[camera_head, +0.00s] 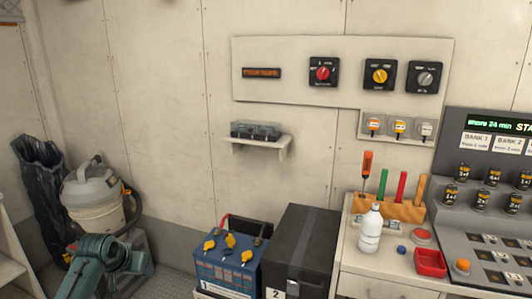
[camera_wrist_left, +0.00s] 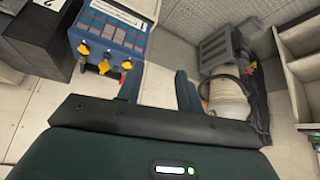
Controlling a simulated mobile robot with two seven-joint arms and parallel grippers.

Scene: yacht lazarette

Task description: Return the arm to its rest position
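My left arm (camera_head: 98,262) is teal and comes in at the bottom left of the head view, low in front of the shop vacuum. My left gripper (camera_wrist_left: 158,82) shows in the left wrist view with its two dark blue fingers spread apart. My right arm and gripper are in neither view.
A blue battery (camera_head: 228,268) with yellow caps and a black box (camera_head: 300,250) stand right of my left arm. The shop vacuum (camera_head: 95,195) and a black bag (camera_head: 42,175) are behind it. A bottle (camera_head: 370,230) and tools stand on the counter (camera_head: 375,270).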

